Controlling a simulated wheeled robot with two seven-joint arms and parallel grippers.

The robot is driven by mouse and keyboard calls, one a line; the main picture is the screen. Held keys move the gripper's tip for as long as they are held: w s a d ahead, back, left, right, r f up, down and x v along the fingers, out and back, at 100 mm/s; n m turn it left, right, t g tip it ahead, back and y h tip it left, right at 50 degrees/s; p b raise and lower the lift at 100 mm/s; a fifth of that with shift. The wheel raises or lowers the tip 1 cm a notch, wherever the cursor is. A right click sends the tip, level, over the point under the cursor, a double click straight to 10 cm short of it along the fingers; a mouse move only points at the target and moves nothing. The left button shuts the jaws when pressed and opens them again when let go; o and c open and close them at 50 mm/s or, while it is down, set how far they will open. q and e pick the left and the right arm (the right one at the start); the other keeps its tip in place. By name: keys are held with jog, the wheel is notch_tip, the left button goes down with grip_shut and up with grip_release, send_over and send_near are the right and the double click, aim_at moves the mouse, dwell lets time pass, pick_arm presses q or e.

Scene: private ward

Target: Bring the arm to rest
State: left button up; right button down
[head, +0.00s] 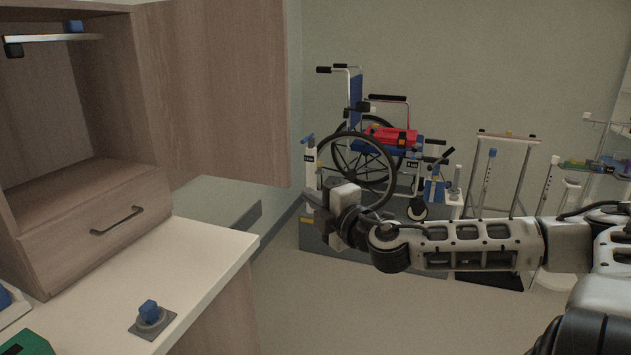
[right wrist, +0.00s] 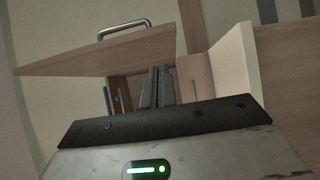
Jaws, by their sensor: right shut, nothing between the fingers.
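My right arm (head: 480,245) comes in from the right and stretches across the middle of the head view. My right gripper (head: 336,214) is at its left end, in the air to the right of the cabinet and counter. Its fingers are hard to make out there. In the right wrist view the two dark fingers (right wrist: 156,88) are together, with nothing between them. My left gripper is not in view.
A wooden cabinet (head: 75,255) with an open door (head: 215,90) stands on the counter (head: 215,265) at left. A blue knob on a grey base (head: 150,318) sits there. Behind my arm stand a wheelchair (head: 365,150) holding a red case (head: 392,136) and a walking frame (head: 505,140).

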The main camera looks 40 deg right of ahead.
jog(key=shift+s, duration=0.2)
jog(key=shift+f, duration=0.15)
jog(key=s+a+f+m+g, duration=0.2)
jog(key=s+f+m, duration=0.15)
jog(key=f, duration=0.75)
jog(key=s+a+f+m+g, duration=0.25)
jog(key=s+f, duration=0.25)
jog(key=f, duration=0.5)
jog(key=s+a+f+m+g+y, duration=0.1)
jog(key=s+a+f+m, duration=0.3)
jog(key=a, duration=0.7)
jog(key=s+a+f+m+g+y, duration=0.2)
jog(key=s+a+f+m+y, duration=0.1)
jog(key=s+a+f, duration=0.4)
jog(key=a+f+m, duration=0.1)
jog(key=a, duration=0.2)
jog(key=shift+a+y, duration=0.35)
jog(key=shift+y, duration=0.05)
jog(key=shift+s+f, duration=0.1)
